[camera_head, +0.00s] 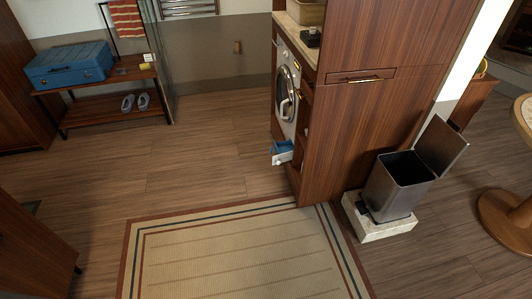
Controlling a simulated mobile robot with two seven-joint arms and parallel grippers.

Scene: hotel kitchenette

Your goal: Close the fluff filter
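The fluff filter (282,153) is a small blue and white drawer-like part. It sticks out low at the front of the white washing machine (285,88), near the floor. The machine stands in the wooden cabinet at the upper middle, and its round door (286,94) looks shut. The machine is seen at a steep angle, so the inside of the filter opening is hidden. Neither of my grippers shows in the head view.
A tall wooden cabinet (360,130) stands right of the machine. An open metal bin (392,187) stands on a pale block (375,222). A striped rug (240,255) lies in front. A bench (100,92) with a blue case (70,66) stands far left. The wood floor (200,150) left of the machine is clear.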

